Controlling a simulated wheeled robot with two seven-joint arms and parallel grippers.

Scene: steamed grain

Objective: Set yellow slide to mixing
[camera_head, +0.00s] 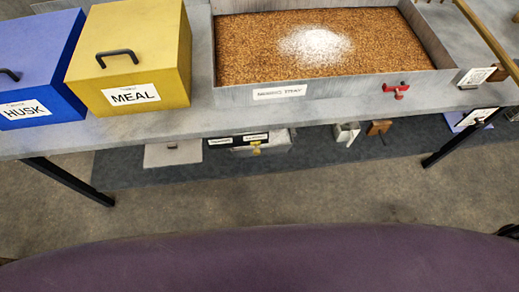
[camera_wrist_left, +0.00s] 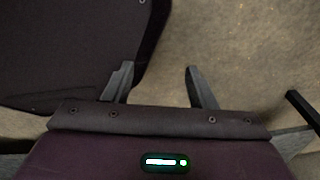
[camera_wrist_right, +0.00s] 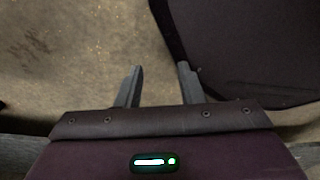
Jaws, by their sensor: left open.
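A small yellow piece (camera_head: 256,149), which looks like the yellow slide, sits on the front of a grey box (camera_head: 276,146) under the table. Two small white labels (camera_head: 255,137) are above it, too small to read. The slide's exact position between the labels is hard to tell. My left gripper (camera_wrist_left: 158,72) shows in the left wrist view, open and empty over the floor. My right gripper (camera_wrist_right: 160,68) shows in the right wrist view, also apart and empty over the floor. Neither gripper is in the head view, and both are away from the slide.
On the table (camera_head: 200,122) stand a blue HUSK box (camera_head: 32,62), a yellow MEAL box (camera_head: 150,50) and a mixing tray (camera_head: 315,92) of grain with white powder and a red valve (camera_head: 397,91). Table legs (camera_head: 68,181) flank the space below. The floor in front is clear.

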